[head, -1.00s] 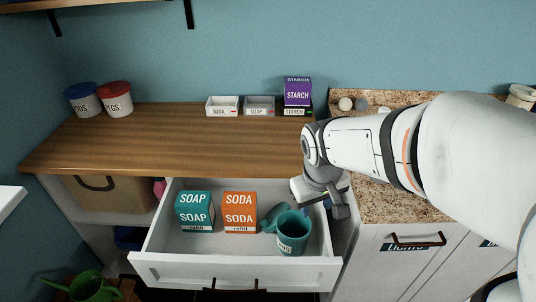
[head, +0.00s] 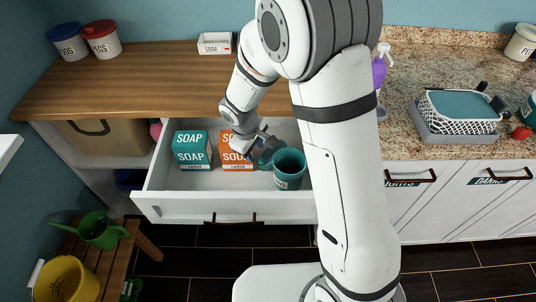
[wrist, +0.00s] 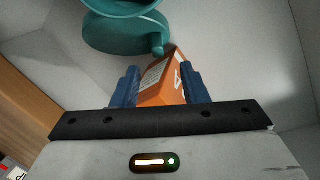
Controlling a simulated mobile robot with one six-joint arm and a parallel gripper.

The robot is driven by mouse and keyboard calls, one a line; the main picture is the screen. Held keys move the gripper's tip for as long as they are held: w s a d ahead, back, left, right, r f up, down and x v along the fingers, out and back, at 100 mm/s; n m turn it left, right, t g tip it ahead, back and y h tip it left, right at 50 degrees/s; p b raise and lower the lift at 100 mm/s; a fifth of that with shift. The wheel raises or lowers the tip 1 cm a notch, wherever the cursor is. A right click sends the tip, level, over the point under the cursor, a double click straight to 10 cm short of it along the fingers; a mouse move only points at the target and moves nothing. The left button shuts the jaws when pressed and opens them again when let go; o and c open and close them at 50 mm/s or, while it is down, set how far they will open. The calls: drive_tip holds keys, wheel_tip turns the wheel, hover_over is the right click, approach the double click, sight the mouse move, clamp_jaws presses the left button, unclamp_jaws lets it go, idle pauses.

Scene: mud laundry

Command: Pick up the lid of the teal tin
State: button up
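The teal tin (head: 288,172) stands in the open drawer, its open top facing up. A teal round piece (head: 268,154), which looks like the lid, leans at its left side. In the wrist view the lid (wrist: 125,38) shows at the top with a small round knob, ahead of my gripper (wrist: 157,82). My gripper's two blue fingers are apart, with the orange soda box (wrist: 163,78) visible between and beyond them; I cannot tell if they touch it. In the head view my gripper (head: 268,136) is over the soda box (head: 236,160), just left of the lid.
A teal soap box (head: 192,158) stands left of the soda box inside the white drawer (head: 180,208). The wooden counter (head: 150,90) lies behind, with a soda tray (head: 214,48) and two lidded tubs. A basket (head: 458,110) sits on the stone counter at right.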

sight(259, 158)
drive_tip(key=x, duration=0.4)
drive_tip(key=shift+s+d, duration=0.1)
drive_tip(key=shift+d, duration=0.2)
drive_tip(key=shift+c, duration=0.3)
clamp_jaws()
